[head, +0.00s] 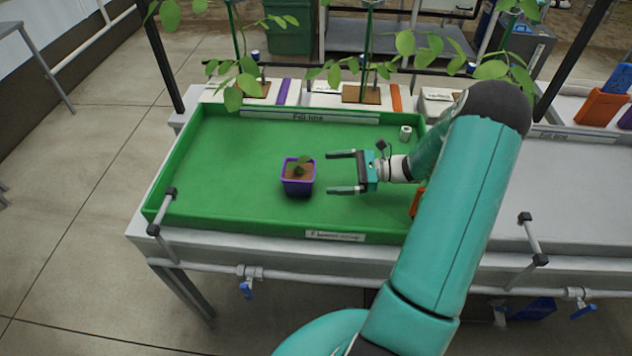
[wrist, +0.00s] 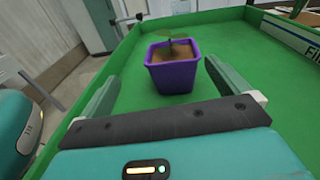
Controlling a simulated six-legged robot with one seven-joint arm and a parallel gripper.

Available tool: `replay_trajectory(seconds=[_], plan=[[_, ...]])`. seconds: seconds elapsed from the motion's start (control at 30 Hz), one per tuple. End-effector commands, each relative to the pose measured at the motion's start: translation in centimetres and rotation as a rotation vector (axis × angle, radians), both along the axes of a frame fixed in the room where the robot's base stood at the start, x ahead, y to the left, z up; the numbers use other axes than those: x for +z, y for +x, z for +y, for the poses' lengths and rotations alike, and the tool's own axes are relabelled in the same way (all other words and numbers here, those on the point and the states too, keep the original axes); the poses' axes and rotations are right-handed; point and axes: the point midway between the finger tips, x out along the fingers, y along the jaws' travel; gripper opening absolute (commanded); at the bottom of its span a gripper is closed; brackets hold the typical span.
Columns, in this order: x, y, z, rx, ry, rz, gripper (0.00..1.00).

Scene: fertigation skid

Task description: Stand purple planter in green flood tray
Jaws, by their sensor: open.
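The purple planter (head: 298,183) stands upright on the floor of the green flood tray (head: 230,150), near its middle. It holds brown soil and a small green seedling. My gripper (head: 343,173) is open and empty, just right of the planter in the head view, with its fingers pointing at it. In the wrist view the planter (wrist: 173,72) is ahead of the gap between my two fingers (wrist: 162,85), apart from them. The planter's underside is hidden, but it appears to rest on the tray floor (wrist: 225,45).
A small white cylinder (head: 405,132) is at the tray's right side, and an orange object (head: 417,201) is partly hidden behind my arm. Leafy plants in white troughs (head: 330,100) line the back. A grey rail (head: 168,210) stands at the front left. The tray's left half is clear.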

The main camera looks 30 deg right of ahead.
Motion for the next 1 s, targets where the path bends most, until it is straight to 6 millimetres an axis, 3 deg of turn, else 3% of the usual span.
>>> replay_trajectory(seconds=[0.2, 0.5, 0.7, 1.0], plan=[[4.6, -0.9, 6.7, 0.265, -0.324, -0.045, 1.00], [9.9, -4.8, 13.7, 0.614, -0.781, -0.190, 1.00], [13.2, -8.0, 16.7, 0.817, -1.074, -0.339, 1.00], [18.0, -12.8, 19.4, 1.063, -1.491, -0.634, 1.00]])
